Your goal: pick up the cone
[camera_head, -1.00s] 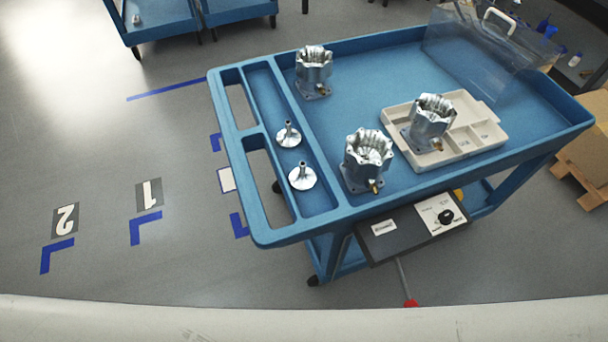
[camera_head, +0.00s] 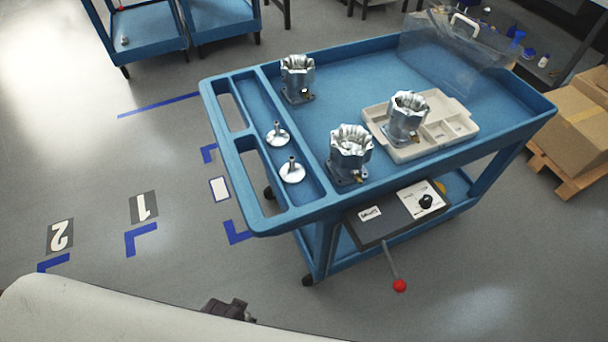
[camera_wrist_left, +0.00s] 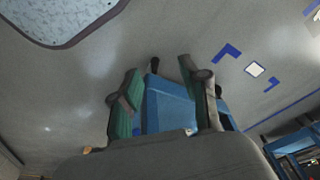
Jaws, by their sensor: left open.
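Two silver cones with thin upright stems stand in the narrow left compartment of the blue cart. The farther cone (camera_head: 277,137) and the nearer cone (camera_head: 292,173) are apart from each other. My left gripper (camera_wrist_left: 159,65) is open in the left wrist view, its two green-padded fingers spread with nothing held between them. A blue cart-like surface shows beyond the fingers; no cone can be made out there. A small dark part (camera_head: 230,309) shows at the bottom of the head view, too partial to identify. My right gripper is not seen.
The blue cart (camera_head: 262,224) also carries metal housings (camera_head: 350,150), one in a beige divided tray (camera_head: 465,127), and a clear bin (camera_head: 445,62). A red-knobbed lever (camera_head: 399,285) sticks out in front. Open floor lies left. Boxes (camera_head: 575,125) stand right.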

